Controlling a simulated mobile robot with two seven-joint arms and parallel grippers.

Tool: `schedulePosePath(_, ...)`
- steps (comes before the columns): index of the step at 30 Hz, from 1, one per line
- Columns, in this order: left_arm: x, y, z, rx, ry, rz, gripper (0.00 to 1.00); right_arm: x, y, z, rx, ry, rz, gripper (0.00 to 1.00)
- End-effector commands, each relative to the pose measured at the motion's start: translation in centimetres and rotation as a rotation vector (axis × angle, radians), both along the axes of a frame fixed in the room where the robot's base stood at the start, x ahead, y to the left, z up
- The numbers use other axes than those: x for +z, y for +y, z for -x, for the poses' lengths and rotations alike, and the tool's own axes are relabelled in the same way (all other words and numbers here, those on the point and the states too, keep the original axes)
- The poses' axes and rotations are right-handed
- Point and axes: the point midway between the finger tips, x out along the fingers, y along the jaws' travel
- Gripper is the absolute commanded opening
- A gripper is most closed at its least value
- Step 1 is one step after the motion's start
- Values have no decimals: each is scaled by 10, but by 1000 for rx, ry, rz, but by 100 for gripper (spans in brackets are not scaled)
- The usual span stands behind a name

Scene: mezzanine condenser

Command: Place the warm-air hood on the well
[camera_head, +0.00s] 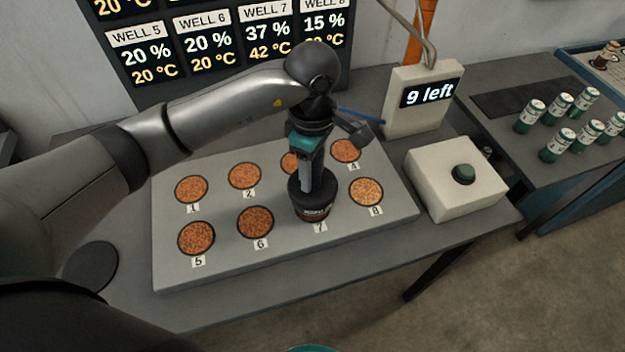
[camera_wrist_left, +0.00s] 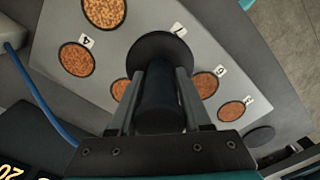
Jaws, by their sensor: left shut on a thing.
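The warm-air hood (camera_head: 312,197) is a black round piece with a wide base and a narrower neck. My left gripper (camera_head: 308,176) comes from above and is shut on the hood's neck. In the left wrist view the hood (camera_wrist_left: 165,48) shows between the two fingers of the left gripper (camera_wrist_left: 158,78), its wide rim beside the label 7. My right gripper is not in view.
The other wells hold orange-brown grains. A wall board (camera_head: 205,45) reads 37 % and 42 °C for well 7. A cream box (camera_head: 452,185) with a green button stands right of the plate. Behind it is a "9 left" display (camera_head: 425,98). Several green-white canisters (camera_head: 560,140) stand far right.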

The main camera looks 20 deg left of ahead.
Motion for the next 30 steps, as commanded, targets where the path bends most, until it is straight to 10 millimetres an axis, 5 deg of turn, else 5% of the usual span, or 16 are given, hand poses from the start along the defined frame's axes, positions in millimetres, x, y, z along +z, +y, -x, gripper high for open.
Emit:
schedulePosePath(7, -35, 0, 1, 0, 2, 1, 0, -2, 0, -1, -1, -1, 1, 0)
schedulePosePath(19, -41, 0, 0, -1, -1, -1, 0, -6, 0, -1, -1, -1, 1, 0)
schedulePosePath(20, -42, 0, 1, -1, 1, -1, 50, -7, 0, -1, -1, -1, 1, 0)
schedulePosePath(27, -41, 0, 1, -1, 2, -1, 77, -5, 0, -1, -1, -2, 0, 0)
schedulePosePath(30, -41, 0, 1, -1, 2, -1, 78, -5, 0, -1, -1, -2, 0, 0)
